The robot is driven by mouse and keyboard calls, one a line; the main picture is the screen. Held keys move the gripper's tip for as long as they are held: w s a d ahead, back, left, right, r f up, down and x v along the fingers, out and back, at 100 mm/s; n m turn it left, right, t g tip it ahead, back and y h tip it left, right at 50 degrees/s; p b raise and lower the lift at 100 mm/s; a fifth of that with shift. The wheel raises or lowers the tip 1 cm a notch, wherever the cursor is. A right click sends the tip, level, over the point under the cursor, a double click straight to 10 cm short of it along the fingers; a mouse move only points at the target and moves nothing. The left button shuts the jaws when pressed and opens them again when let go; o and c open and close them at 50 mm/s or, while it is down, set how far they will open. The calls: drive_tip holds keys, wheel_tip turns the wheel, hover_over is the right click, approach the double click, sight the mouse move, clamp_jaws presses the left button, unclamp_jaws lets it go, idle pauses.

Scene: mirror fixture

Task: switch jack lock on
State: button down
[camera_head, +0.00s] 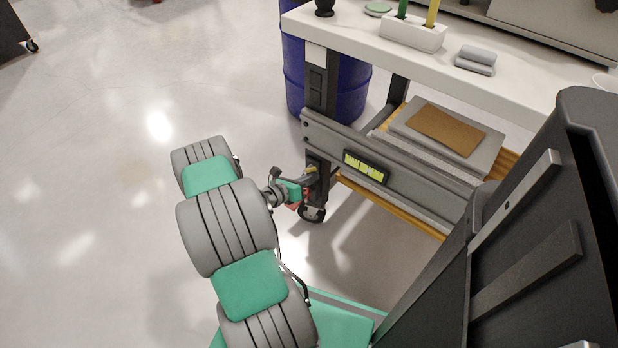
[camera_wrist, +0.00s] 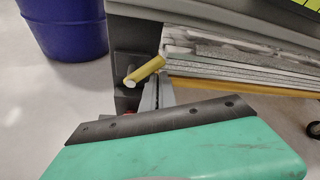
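The jack lock is seen as a short yellow lever (camera_head: 311,170) low on the dark workbench leg, just above the caster. In the wrist view the yellow lever (camera_wrist: 145,71) sticks out to the left with a pale round end. My gripper (camera_head: 304,183) is at the leg, close to the lever. In the wrist view a grey finger-like part (camera_wrist: 159,92) stands just below and right of the lever; touching or apart is unclear. My green wrist body hides most of the gripper, so its opening does not show.
The workbench (camera_head: 345,38) has a grey side beam (camera_head: 410,176) with a yellow-green label. A blue barrel (camera_head: 350,85) stands behind the leg. A board lies on the lower shelf (camera_head: 484,158). The floor left of the bench is clear.

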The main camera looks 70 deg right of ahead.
drive_tip(key=shift+w+d+r+p, duration=0.15)
drive_tip(key=shift+w+r+p, duration=0.4)
drive_tip(key=shift+r+p, duration=0.75)
drive_tip(key=shift+r, duration=0.25)
drive_tip(key=p, duration=0.2)
approach(313, 169)
drive_tip(key=a+f, duration=0.1)
drive_tip(key=s+a+f, duration=0.1)
drive_tip(key=shift+a+f, duration=0.15)
drive_tip(key=shift+f, duration=0.1)
